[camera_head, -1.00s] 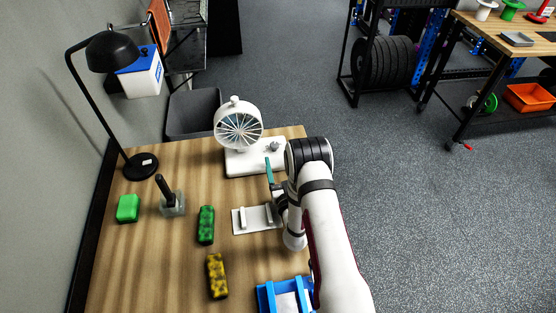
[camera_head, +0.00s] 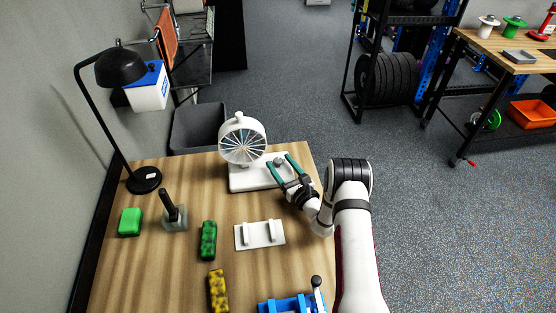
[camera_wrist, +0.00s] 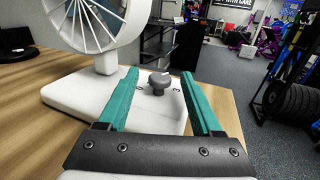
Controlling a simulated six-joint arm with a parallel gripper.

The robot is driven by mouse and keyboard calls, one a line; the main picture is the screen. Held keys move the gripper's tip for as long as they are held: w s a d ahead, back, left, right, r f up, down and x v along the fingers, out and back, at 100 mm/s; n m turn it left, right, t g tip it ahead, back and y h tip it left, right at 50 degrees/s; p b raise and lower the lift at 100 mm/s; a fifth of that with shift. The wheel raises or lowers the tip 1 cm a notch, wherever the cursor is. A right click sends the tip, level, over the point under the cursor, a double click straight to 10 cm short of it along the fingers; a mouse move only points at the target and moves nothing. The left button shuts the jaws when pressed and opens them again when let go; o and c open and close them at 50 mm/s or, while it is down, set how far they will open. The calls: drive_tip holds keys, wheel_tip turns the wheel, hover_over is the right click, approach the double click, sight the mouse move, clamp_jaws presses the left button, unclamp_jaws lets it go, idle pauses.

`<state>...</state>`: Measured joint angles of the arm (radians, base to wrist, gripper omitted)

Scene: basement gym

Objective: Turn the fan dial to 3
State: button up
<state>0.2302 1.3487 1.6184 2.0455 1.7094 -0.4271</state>
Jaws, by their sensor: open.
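A white desk fan (camera_head: 242,140) stands at the back of the wooden table on a flat white base (camera_head: 248,179). Its grey dial (camera_head: 279,161) sits on the right part of the base. My gripper (camera_head: 281,165) has two teal fingers, open and empty. In the wrist view my gripper (camera_wrist: 161,73) points towards the dial, which shows between the fingers; I cannot tell whether they touch it.
A white bracket plate (camera_head: 259,243), a green block (camera_head: 130,222), a dark-handled tool (camera_head: 170,206), and green (camera_head: 208,240) and yellow (camera_head: 218,290) patterned blocks lie nearer. A black lamp (camera_head: 120,67) stands left. A blue fixture (camera_head: 290,304) is at the front.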

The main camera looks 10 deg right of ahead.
drive_tip(key=shift+x, duration=1.05)
clamp_jaws()
